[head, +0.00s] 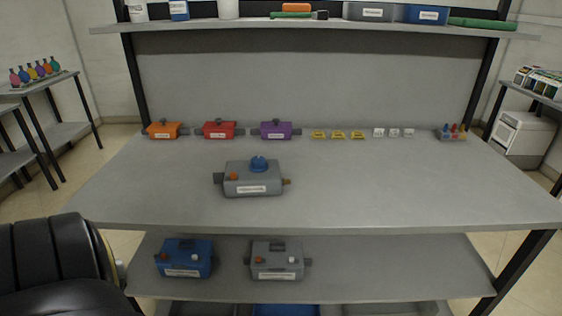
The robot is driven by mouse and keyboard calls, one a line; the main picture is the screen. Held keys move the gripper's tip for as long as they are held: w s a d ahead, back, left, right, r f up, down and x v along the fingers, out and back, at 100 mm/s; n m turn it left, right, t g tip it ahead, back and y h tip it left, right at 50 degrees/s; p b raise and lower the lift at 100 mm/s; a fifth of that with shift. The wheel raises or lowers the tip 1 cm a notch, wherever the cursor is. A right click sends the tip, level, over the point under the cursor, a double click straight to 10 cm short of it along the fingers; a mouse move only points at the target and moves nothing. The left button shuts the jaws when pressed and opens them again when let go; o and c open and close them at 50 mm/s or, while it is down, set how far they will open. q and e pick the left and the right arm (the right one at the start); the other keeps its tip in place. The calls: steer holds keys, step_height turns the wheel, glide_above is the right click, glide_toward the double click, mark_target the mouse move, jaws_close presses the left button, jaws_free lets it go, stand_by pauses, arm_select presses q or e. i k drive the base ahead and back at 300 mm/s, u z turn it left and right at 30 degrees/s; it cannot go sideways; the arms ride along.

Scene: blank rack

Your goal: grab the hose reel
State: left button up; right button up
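I cannot pick out anything clearly recognisable as a hose reel. Neither of my grippers is in view. A large black ribbed shape fills the lower left corner; I cannot tell what it is.
Orange (164,131), red (219,131) and purple (275,131) boxes line the bench's back edge, with small yellow and white pieces to their right. Blue (183,260) and grey (276,262) units sit on the lower shelf.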

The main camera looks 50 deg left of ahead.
mark_target(248, 184)
steer(key=i, duration=0.85)
steer(key=u, duration=2.5)
